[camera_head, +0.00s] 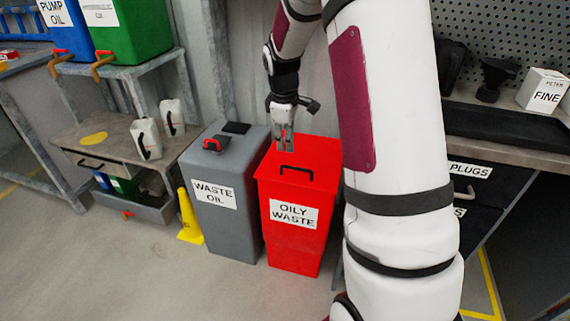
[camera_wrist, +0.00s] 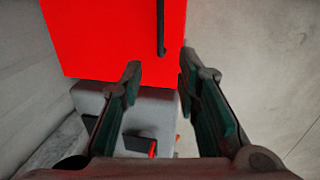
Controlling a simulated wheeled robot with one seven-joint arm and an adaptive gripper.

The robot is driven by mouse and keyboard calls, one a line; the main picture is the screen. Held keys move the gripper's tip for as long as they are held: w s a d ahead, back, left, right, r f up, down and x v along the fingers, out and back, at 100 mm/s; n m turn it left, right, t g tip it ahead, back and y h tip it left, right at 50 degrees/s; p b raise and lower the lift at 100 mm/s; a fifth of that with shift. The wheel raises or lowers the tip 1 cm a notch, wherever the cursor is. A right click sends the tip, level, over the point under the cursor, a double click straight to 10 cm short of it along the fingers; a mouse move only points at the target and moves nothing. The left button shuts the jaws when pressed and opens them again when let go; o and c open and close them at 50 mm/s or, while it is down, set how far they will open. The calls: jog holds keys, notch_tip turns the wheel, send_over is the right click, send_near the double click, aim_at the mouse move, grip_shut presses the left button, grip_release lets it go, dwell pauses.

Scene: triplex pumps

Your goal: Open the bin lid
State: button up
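The red bin marked OILY WASTE (camera_head: 290,238) stands on the floor with its flat red lid (camera_head: 318,163) shut. A black bar handle (camera_head: 296,170) lies across the lid near its front edge. In the wrist view the lid (camera_wrist: 100,40) fills the top left, and the handle (camera_wrist: 161,28) shows at its right side, beyond the fingertips. My gripper (camera_head: 284,146) is above the rear left part of the lid, pointing down. In the wrist view my gripper (camera_wrist: 160,70) is open, with a clear gap between its fingers and nothing held.
The grey WASTE OIL bin (camera_head: 228,225) stands close on the left, with a red handle (camera_head: 215,143) on top. A yellow cone (camera_head: 188,217) stands left of it. A workbench (camera_head: 525,151) is at the right. The floor in front (camera_head: 200,285) is clear.

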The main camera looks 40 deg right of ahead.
jog(key=f+b, duration=0.1)
jog(key=f, duration=0.2)
jog(key=d+f+b, duration=0.1)
jog(key=f, duration=0.2)
jog(key=w+f+b, duration=0.1)
jog(key=f, duration=0.3)
jog(key=shift+d, duration=0.3)
grip_shut()
